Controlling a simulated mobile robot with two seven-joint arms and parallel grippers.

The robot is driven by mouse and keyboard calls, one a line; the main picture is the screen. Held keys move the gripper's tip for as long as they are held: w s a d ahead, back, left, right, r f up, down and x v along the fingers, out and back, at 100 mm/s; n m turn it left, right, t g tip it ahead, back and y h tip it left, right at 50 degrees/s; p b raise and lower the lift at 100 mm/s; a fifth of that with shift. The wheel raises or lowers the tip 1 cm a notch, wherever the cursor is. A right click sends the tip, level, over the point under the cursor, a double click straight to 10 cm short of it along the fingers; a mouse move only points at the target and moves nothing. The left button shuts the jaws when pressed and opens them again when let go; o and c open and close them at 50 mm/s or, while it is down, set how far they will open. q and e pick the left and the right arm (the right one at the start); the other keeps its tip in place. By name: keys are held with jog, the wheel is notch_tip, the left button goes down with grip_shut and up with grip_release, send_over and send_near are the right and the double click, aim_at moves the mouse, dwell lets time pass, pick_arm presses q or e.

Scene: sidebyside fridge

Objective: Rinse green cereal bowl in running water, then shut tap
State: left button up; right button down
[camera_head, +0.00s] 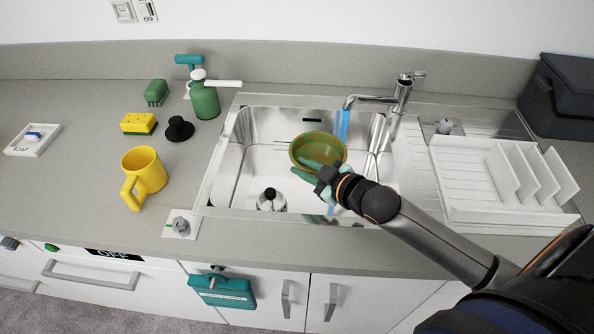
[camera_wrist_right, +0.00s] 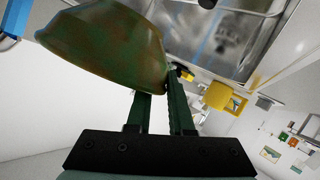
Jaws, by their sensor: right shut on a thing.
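The green cereal bowl (camera_head: 318,148) is over the sink (camera_head: 240,165), with brown-orange smears on its surface. My right gripper (camera_head: 311,168) is shut on its near side. In the right wrist view the bowl (camera_wrist_right: 105,45) is at the finger ends, its outside green with brown patches. The tap (camera_head: 402,95) stands at the sink's back right, and blue running water (camera_head: 343,125) falls from its spout. The stream meets the bowl's far right rim in the picture, and blue shows again below. I cannot tell whether water enters the bowl. My left gripper is out of view.
A yellow mug (camera_head: 148,172), a sponge (camera_head: 139,124), a black plug (camera_head: 179,129) and a green pump bottle (camera_head: 204,100) stand left of the sink. A white dish rack (camera_head: 470,185) is on the right. A knob (camera_head: 181,225) sits at the sink's front left corner.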

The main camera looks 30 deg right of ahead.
aim_at(333, 150)
jog(key=shift+w+d+f, duration=0.1)
jog(key=shift+w+d, duration=0.25)
jog(key=shift+d, duration=0.5)
jog(key=shift+w+d+f+b, duration=0.15)
jog(key=shift+d+f+b, duration=0.1)
jog(key=shift+d+b, duration=0.15)
jog(key=d, duration=0.1)
jog(key=d+b, duration=0.1)
jog(key=w+d+b, duration=0.1)
jog(key=shift+w+f, duration=0.1)
jog(key=shift+f, duration=0.25)
jog(key=shift+w+d, duration=0.35)
jog(key=shift+d, duration=0.45)
jog(key=shift+w+d+f+b, duration=0.1)
jog(key=shift+w+d, duration=0.1)
jog(key=shift+d, duration=0.3)
jog(key=shift+w+d+f+b, duration=0.1)
jog(key=shift+w+d+b, duration=0.1)
jog(key=shift+d, duration=0.35)
jog(key=shift+w+d+f+b, duration=0.1)
jog(key=shift+w+d, duration=0.1)
jog(key=shift+d, duration=0.3)
jog(key=shift+s, duration=0.1)
jog(key=shift+s+d+p, duration=0.2)
jog(key=shift+s+p, duration=0.3)
jog(key=shift+p, duration=0.2)
jog(key=shift+w+a, duration=0.1)
jog(key=shift+w, duration=0.1)
